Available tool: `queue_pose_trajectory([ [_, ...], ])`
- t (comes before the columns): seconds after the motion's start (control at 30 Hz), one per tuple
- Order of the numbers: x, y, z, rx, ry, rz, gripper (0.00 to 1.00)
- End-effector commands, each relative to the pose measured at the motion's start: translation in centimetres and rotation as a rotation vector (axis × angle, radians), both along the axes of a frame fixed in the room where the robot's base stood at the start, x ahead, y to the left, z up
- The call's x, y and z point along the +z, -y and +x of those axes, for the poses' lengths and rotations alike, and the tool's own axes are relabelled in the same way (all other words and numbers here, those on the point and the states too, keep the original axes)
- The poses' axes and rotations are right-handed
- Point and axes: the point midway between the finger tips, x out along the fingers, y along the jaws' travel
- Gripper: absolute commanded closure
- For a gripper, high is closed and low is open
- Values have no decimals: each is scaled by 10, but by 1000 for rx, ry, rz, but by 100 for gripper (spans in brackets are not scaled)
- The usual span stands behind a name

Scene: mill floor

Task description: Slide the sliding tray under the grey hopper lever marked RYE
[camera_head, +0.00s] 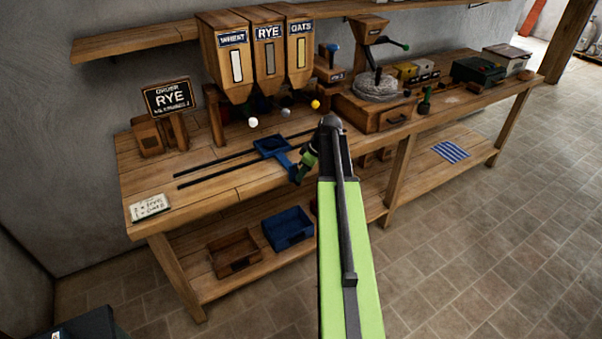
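The blue sliding tray (272,147) sits on dark rails on the bench, its handle (284,163) pointing toward me. In the picture it lies below and between the white and grey lever knobs; I cannot tell its exact alignment. The RYE hopper (269,60) stands between WHEAT (234,62) and OATS (300,55). The grey lever knob (285,113) is under RYE, the white knob (252,122) under WHEAT, the yellow one (315,104) under OATS. My gripper (302,167) is at the tray handle's end, partly hidden by my arm; its grip cannot be made out.
An order sign reading RYE (170,97) stands at the back left. A card (150,207) lies at the front left corner. A hand mill (375,80) stands right of the hoppers. The rails (215,167) are clear left of the tray. A blue bin (288,228) sits below.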

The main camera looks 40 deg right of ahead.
Motion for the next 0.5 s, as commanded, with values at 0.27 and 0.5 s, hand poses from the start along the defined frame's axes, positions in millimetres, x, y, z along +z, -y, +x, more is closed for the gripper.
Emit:
queue_pose_trajectory([
  [0.27,74,11,-24,-1,0,0,78],
  [0.5,123,20,-44,0,-1,0,78],
])
